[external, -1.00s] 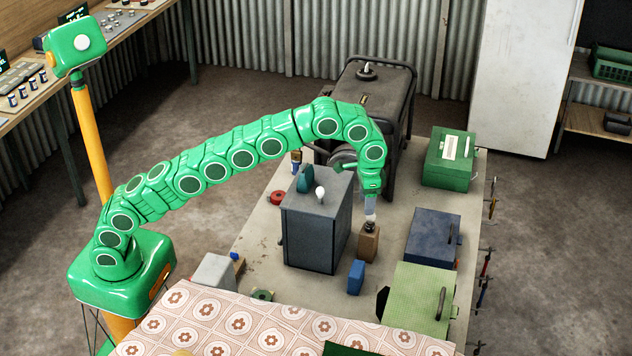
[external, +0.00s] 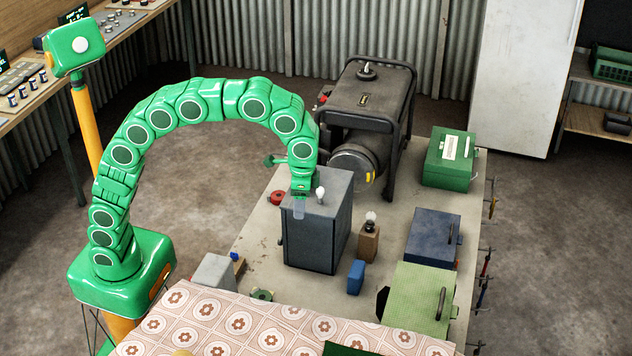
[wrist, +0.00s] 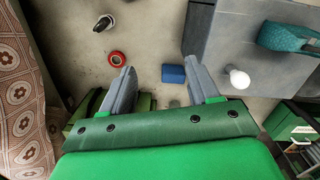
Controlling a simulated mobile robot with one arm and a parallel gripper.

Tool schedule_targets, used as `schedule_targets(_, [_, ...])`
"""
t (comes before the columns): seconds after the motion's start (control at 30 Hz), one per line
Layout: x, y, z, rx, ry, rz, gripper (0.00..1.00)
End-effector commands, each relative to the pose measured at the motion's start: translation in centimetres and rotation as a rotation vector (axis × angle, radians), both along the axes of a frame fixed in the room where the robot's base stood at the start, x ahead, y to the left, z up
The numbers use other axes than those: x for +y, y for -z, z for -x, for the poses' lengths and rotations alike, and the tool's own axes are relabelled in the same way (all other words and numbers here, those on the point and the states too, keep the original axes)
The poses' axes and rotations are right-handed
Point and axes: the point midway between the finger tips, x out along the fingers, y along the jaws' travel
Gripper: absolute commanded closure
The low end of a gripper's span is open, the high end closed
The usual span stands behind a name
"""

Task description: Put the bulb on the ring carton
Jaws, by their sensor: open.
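A white bulb (external: 320,194) stands upright on the grey cabinet (external: 317,240); the wrist view shows the bulb (wrist: 237,77) right of my fingers. A second bulb-like thing (external: 370,219), clear with a dark base, stands upright on a small brown carton (external: 369,244) right of the cabinet. No ring marking can be made out on this carton. My gripper (external: 299,208) is open and empty, pointing down at the cabinet's left side, apart from the white bulb. The wrist view shows my gripper (wrist: 158,68) with its fingers spread.
A teal object (wrist: 285,38) lies on the cabinet close to the bulb. A blue block (external: 356,277) stands in front of the brown carton. Blue (external: 433,235) and green boxes (external: 450,158) line the right; a generator (external: 370,95) stands behind.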

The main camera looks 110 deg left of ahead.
Motion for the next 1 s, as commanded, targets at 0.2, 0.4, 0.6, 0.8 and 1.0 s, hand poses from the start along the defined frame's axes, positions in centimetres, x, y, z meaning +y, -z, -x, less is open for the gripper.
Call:
schedule_targets(0.2, [-3.2, -0.8, 5.1, 0.013, 0.04, 0.003, 0.39])
schedule_targets(0.4, [-5.7, -0.9, 9.9, 0.023, 0.074, 0.004, 0.39])
schedule_targets(0.6, [-7.9, -0.5, 15.0, 0.039, 0.109, 0.005, 0.39])
schedule_targets(0.8, [-9.7, 0.2, 20.2, 0.046, 0.142, 0.005, 0.39])
schedule_targets(1.0, [-11.3, 1.5, 25.8, 0.061, 0.175, 0.005, 0.39])
